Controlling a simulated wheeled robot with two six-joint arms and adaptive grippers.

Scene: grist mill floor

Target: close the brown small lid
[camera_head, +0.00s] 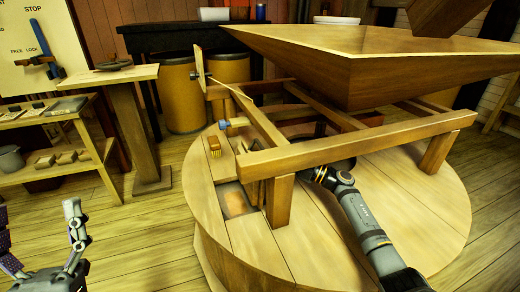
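A square opening (235,200) with a light tan inside shows in the round wooden mill cover (330,235), left of a frame leg. A small brown upright piece (256,191) at its right edge may be the raised lid. The leg hides part of it, so I cannot tell for sure. My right arm comes in from the lower right and its dark wrist end (318,174) is under the frame beam, right of the leg. Its fingertips are hidden. My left gripper (38,225) is at the lower left, fingers up, spread and empty, far from the opening.
The wooden frame (355,147) and large hopper (370,70) stand over the cover and crowd the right arm. A small brush-like block (214,146) lies on the cover. A shelf (60,160), post table (125,76) and barrels (183,98) stand left and behind. The floor at front left is clear.

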